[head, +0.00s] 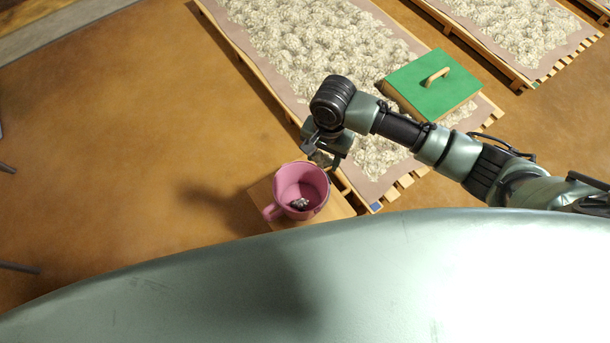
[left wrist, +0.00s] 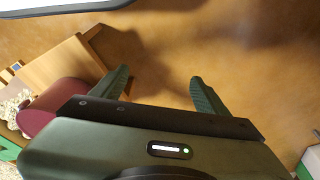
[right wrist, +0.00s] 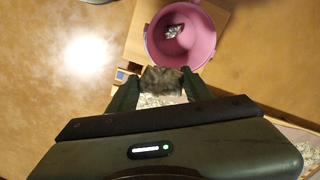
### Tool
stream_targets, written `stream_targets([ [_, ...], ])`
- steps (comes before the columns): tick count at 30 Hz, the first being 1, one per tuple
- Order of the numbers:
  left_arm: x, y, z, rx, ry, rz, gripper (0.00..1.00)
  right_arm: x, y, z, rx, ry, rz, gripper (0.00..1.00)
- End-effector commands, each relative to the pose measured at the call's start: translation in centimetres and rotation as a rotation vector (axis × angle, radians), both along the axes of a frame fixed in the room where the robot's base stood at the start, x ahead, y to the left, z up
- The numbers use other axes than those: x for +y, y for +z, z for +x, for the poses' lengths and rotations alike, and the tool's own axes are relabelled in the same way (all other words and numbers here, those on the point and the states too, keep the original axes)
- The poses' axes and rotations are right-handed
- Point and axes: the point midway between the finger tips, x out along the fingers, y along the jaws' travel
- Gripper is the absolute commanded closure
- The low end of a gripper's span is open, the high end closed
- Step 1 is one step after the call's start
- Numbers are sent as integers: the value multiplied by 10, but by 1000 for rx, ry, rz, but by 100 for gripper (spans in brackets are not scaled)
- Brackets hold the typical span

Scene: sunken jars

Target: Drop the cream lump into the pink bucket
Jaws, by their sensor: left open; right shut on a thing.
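The pink bucket (head: 318,178) stands upright on a small wooden stand, with a small grey-white thing lying inside. The bucket also shows in the right wrist view (right wrist: 209,50), and its dark pink side in the left wrist view (left wrist: 58,103). My right gripper (head: 320,160) is just beyond the bucket's rim in the head view. In the right wrist view it is shut on a rough lump (right wrist: 162,79), which looks grey-brown in shade and is apart from the bucket's opening in the picture. My left gripper (left wrist: 161,84) is open and empty above the floor.
A long low slatted table (head: 240,47) covered with many cream lumps (head: 300,45) lies behind the bucket. A green box lid with a handle (head: 425,88) sits on it. The wooden stand (head: 338,206) is close to the table.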

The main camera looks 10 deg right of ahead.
Motion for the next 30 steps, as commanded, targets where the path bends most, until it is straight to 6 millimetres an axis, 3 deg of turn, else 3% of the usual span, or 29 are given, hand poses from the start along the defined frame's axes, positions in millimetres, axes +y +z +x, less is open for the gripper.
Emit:
stream_targets([
  [1, -1, 3, 5, -14, 1, -2, 25, 5, -22, 5, 2, -37, 2, 91],
  [3, -1, 19, 10, -26, 3, -2, 25, 10, -40, 11, 5, -91, 2, 91],
  [12, 1, 88, 9, -71, 11, -4, 25, 30, -106, 31, 15, -293, -8, 91],
  [18, 3, 116, 0, -84, 13, -4, 25, 37, -127, 37, 20, -365, -13, 91],
  [22, 3, 123, -1, -93, 13, -6, 25, 39, -131, 38, 20, -381, -16, 91],
  [30, -5, 122, 25, -206, 4, -31, 25, 39, -141, 38, 20, -382, -17, 91],
])
